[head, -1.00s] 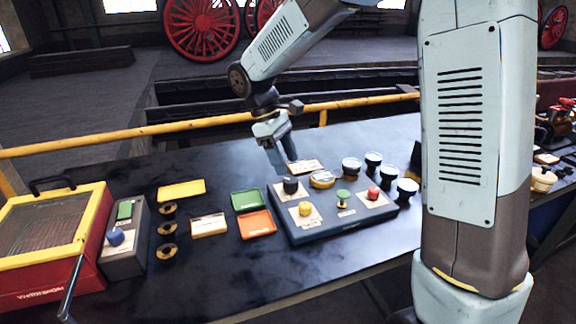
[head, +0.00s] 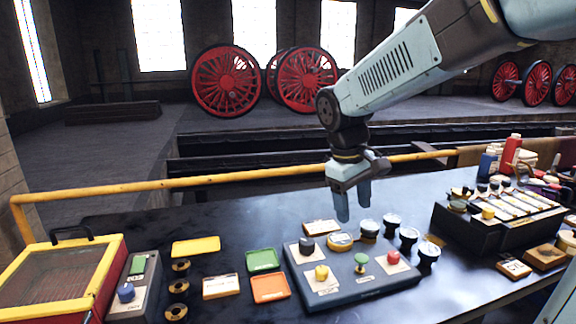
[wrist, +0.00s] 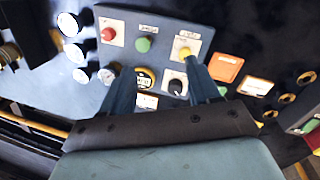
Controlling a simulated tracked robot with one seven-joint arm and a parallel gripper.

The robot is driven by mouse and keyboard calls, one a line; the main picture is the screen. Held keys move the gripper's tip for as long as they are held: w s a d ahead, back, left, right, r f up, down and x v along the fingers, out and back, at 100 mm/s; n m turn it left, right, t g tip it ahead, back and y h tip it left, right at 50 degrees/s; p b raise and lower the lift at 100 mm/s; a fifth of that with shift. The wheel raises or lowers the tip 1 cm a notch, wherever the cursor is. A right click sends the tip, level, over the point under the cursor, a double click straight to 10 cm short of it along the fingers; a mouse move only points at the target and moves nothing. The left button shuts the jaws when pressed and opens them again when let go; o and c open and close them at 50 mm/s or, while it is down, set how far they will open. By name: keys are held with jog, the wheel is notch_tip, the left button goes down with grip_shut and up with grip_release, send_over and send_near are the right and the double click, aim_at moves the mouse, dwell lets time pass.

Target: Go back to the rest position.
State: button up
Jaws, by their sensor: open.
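My gripper (head: 354,205) is open and empty, pointing down above the back edge of the control panel in the head view. In the wrist view its two fingers (wrist: 163,85) are apart, with the panel between and beyond them. The panel (head: 345,293) is a dark blue-grey box on the bench. It carries a yellow knob (head: 322,272), a green button (head: 361,258), a red knob (head: 393,258) and a black knob (head: 307,244). My gripper appears clear of all of them.
Several dark round gauges (head: 409,234) stand right of the panel. Green (head: 263,260), orange (head: 270,288) and yellow (head: 196,247) trays lie left. A red and yellow box (head: 112,262) stands far left. A black rack (head: 455,232) is at right. A yellow rail (head: 230,180) runs behind the bench.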

jog(key=s+d+r+m+t+y, duration=0.2)
jog(key=s+d+m+t, duration=0.3)
jog(key=s, duration=0.7)
jog(key=d+r+m, duration=0.1)
jog(key=d+m, duration=0.1)
jog(key=d, duration=0.2)
jog(key=shift+s+d+r, duration=0.2)
jog(key=shift+s+d, duration=0.2)
